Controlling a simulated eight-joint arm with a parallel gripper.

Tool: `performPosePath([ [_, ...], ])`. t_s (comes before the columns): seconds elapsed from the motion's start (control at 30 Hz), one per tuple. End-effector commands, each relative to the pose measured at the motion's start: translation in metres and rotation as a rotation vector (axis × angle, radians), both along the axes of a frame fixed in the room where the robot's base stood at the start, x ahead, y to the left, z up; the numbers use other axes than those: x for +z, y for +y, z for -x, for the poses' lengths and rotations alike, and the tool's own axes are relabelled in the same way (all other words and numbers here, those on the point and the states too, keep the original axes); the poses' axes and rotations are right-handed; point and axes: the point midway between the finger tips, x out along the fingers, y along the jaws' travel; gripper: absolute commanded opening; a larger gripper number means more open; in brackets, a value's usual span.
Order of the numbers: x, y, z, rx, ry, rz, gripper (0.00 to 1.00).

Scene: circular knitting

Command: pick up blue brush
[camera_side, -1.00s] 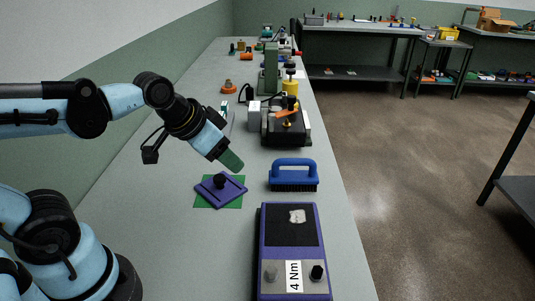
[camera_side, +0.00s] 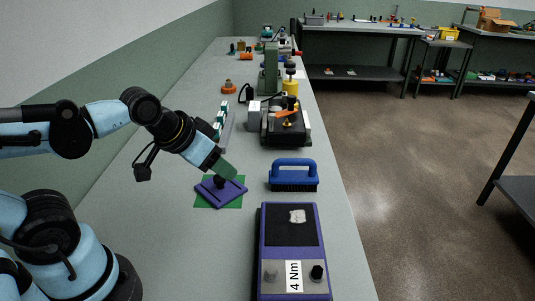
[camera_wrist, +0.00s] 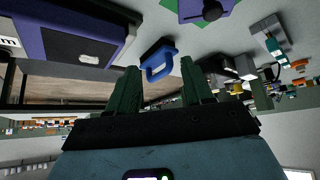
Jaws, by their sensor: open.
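The blue brush (camera_side: 293,174) has a blue handle arched over dark bristles. It stands upright on the grey bench, near its right edge in the side view. In the wrist view the brush (camera_wrist: 159,59) shows upside down, beyond and between my fingers. My gripper (camera_side: 227,168) has green fingers and is to the left of the brush, above a purple plate, apart from the brush. In the wrist view my gripper (camera_wrist: 158,72) shows its two fingers spread with nothing between them.
The purple plate (camera_side: 208,191) with a black knob lies on a green square just under my gripper. A purple box marked 4 Nm (camera_side: 267,265) lies nearer than the brush. A dark machine (camera_side: 300,136) stands behind it. Bare bench (camera_side: 165,222) lies left of the plate.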

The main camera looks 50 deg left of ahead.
Motion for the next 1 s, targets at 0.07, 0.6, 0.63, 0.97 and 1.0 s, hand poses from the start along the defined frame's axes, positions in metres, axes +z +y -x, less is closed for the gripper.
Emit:
performPosePath([
  [0.07, 0.0, 0.0, 0.0, 0.0, 0.0, 0.0, 0.51],
  [0.6, 0.02, -0.004, -0.034, -0.163, 0.047, -0.076, 0.51],
  [0.63, 0.023, -0.004, -0.041, -0.195, 0.055, -0.09, 0.51],
  [0.97, 0.031, -0.012, -0.117, -0.548, 0.121, -0.214, 0.51],
  [1.0, 0.03, -0.012, -0.125, -0.585, 0.126, -0.225, 0.51],
])
